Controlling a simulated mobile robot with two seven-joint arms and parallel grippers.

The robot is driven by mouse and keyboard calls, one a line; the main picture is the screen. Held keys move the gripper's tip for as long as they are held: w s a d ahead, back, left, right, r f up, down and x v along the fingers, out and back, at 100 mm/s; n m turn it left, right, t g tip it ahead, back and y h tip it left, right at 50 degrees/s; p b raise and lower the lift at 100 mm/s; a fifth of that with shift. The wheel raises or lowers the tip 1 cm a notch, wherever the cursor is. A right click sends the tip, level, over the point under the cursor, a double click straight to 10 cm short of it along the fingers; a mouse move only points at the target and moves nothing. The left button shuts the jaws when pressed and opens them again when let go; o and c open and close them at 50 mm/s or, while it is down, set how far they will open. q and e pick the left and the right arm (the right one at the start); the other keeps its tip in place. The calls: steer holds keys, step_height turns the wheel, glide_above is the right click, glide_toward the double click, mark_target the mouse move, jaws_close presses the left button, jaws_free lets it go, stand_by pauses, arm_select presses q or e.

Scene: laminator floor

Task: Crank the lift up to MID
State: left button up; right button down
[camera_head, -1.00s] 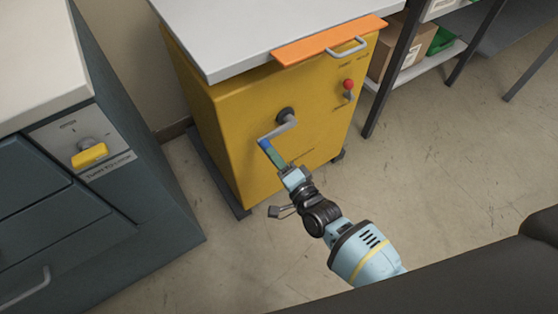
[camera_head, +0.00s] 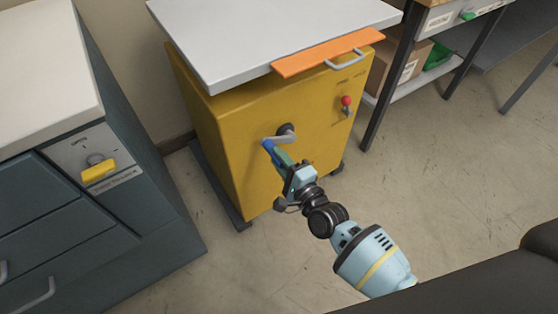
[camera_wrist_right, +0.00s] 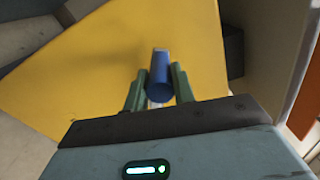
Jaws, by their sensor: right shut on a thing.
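The lift is a yellow cabinet (camera_head: 235,125) on a dark wheeled base, with a grey top plate (camera_head: 265,35). A grey crank (camera_head: 287,133) sits on its front face; the arm points left and slightly down. The crank's blue handle (camera_head: 267,145) is at the arm's end. My right gripper (camera_head: 277,154) is shut on the blue handle. In the right wrist view the blue handle (camera_wrist_right: 159,75) stands between the two green fingers. A red-knobbed lever (camera_head: 346,101) is on the front at upper right. The MID mark cannot be made out. My left gripper is not in view.
An orange strip with a grey pull (camera_head: 330,53) runs along the top's front edge. A dark cabinet with a yellow knob (camera_head: 98,170) stands at left. A shelf with boxes (camera_head: 410,60) is at right. The floor (camera_head: 440,190) at right is clear.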

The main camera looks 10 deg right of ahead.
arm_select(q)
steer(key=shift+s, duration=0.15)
arm_select(e)
steer(key=shift+w+d+r, duration=0.1)
steer(key=shift+d+r, duration=0.05)
steer(key=shift+d, duration=0.05)
steer(key=c, duration=1.2)
jaws_free()
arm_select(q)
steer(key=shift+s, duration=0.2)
arm_select(e)
steer(key=shift+o, duration=0.2)
steer(key=shift+s, duration=0.35)
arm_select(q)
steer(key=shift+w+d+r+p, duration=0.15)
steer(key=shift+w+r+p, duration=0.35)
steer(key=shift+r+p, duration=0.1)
arm_select(e)
steer(key=v, duration=0.7)
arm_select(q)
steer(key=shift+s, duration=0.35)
arm_select(e)
steer(key=shift+s+d, duration=0.1)
